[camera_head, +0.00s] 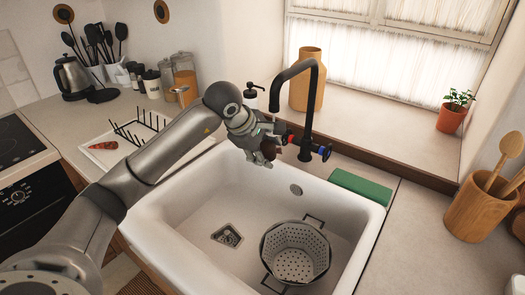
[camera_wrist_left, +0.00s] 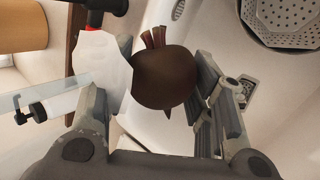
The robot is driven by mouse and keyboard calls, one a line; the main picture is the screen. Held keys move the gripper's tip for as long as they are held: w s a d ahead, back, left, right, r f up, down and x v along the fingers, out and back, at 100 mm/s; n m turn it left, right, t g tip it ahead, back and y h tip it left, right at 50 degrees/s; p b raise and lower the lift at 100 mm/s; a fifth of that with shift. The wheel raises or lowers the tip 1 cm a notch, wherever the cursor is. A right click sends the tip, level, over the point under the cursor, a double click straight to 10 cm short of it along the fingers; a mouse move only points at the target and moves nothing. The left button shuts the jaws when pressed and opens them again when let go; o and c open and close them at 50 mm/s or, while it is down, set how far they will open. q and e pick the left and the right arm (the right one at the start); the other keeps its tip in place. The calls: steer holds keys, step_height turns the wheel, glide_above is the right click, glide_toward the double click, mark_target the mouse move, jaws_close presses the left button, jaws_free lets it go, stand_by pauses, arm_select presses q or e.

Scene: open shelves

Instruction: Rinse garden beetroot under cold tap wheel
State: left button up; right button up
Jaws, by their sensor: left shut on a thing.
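A dark brown, round beetroot (camera_wrist_left: 165,78) with cut reddish stalks sits between the fingers of my left gripper (camera_head: 265,150). In the head view, the beetroot (camera_head: 270,149) is mostly covered by the fingers. The black tap (camera_head: 307,115) arches just right of the gripper. It has a blue wheel (camera_head: 325,152) on the right and a red one (camera_head: 289,138) on the left. A pale, whitish shape lies against the beetroot in the left wrist view; I cannot tell whether it is water. My right gripper is not in view.
A grey perforated colander (camera_head: 296,253) stands in the sink, right of the drain (camera_head: 227,235). A green sponge-like block (camera_head: 360,188) lies behind the right rim. A wooden utensil pot (camera_head: 476,207) stands on the right counter. A dish rack (camera_head: 135,130) is at left.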

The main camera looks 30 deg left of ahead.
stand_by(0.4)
arm_select(q)
steer(key=shift+d, duration=0.15)
steer(key=shift+s+d, duration=0.2)
steer(key=shift+d, duration=0.25)
steer(key=shift+a, duration=0.1)
steer(key=shift+w+a+b, duration=0.2)
steer(key=shift+a+b, duration=0.15)
steer(key=shift+a, duration=0.15)
steer(key=shift+d, duration=0.15)
steer(key=shift+s+d, duration=0.2)
steer(key=shift+d, duration=0.25)
